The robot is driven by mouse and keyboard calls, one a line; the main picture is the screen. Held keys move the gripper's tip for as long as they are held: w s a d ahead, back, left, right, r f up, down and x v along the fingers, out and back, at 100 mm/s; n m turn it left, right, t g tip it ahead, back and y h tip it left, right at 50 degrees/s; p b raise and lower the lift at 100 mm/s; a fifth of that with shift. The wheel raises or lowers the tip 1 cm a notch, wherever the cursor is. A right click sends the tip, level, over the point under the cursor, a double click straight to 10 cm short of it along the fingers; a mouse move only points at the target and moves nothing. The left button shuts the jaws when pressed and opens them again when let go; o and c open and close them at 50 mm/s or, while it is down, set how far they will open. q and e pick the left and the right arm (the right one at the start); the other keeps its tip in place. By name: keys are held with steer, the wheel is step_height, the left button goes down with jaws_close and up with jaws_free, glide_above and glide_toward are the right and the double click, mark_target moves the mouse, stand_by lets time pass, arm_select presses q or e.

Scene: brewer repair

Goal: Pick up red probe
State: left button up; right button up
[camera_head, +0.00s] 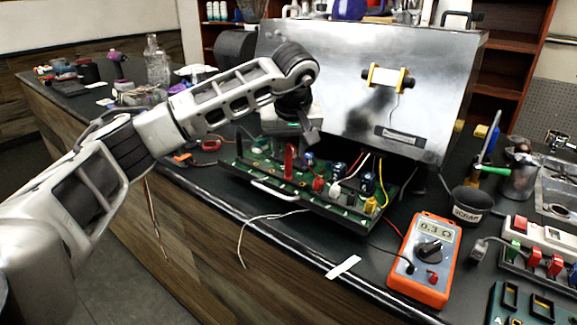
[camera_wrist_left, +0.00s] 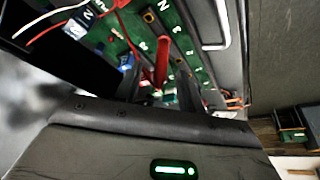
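The red probe (camera_head: 289,162) stands upright at the green circuit board (camera_head: 342,203) in the open tray. In the left wrist view the red probe (camera_wrist_left: 162,62) shows beyond my left gripper (camera_wrist_left: 160,94), whose dark fingers appear apart on either side of its line. In the head view my left gripper (camera_head: 309,133) is above and slightly right of the probe's top, pointing down. It seems open and holds nothing that I can see. My right gripper is not in view.
An orange multimeter (camera_head: 430,260) reading 0.3 Ω lies at the front right. A black scrap cup (camera_head: 467,206) stands behind it. The large metal panel (camera_head: 370,85) rises behind the board. Loose white wires (camera_head: 262,219) hang over the counter's front edge.

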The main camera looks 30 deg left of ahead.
mark_target(288, 163)
arm_select(q)
steer(key=x, duration=0.5)
steer(key=shift+s+d+f+p, duration=0.15)
steer(key=shift+f+p, duration=0.05)
steer(key=shift+p, duration=0.2)
steer(key=shift+c, duration=0.2)
jaws_close()
steer(key=shift+r, duration=0.1)
